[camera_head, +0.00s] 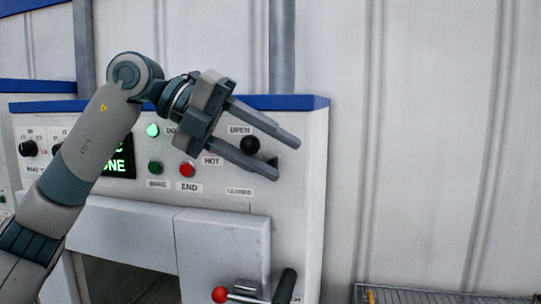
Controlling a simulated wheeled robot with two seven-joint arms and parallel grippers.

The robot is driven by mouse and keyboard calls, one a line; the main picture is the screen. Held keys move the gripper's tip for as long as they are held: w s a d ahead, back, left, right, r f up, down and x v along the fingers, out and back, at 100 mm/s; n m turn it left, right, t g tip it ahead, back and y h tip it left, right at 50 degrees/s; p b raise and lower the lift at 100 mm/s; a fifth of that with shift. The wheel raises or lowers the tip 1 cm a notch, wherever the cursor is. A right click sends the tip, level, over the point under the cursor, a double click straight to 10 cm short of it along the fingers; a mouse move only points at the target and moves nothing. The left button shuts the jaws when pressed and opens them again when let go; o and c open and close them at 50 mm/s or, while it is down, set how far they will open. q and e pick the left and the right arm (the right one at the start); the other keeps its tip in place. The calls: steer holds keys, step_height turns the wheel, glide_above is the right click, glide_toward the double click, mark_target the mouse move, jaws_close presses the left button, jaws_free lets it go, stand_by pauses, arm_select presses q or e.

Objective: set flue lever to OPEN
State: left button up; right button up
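The flue lever shows as a black ball knob (250,144) on the white panel, just below the OPEN label (241,129) and well above the CLOSED label (239,191). My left gripper (287,159) comes in from the left in front of the panel. Its two fingers are spread apart, and the knob shows between them in the picture. I cannot tell whether either finger touches it. A small dark part shows between the fingertips, partly hidden by the lower finger. The lever's shaft is not clearly visible. My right gripper is not in view.
The panel has a green lit display (118,166), a red END button (187,169), green buttons and a black dial (28,148). A wire rack (430,295) stands lower right. The wall to the right is clear.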

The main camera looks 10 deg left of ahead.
arm_select(q)
steer(key=shift+w+f, duration=0.15)
steer(key=shift+f, duration=0.1)
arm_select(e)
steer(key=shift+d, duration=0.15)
arm_select(q)
steer(key=shift+a, duration=0.1)
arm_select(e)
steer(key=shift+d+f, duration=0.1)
arm_select(q)
steer(key=b+v, duration=0.4)
steer(key=v, duration=1.3)
steer(key=shift+b, duration=0.4)
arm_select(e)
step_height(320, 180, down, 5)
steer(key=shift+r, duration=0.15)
arm_select(q)
steer(key=shift+a+r, duration=0.1)
steer(key=shift+r, duration=0.05)
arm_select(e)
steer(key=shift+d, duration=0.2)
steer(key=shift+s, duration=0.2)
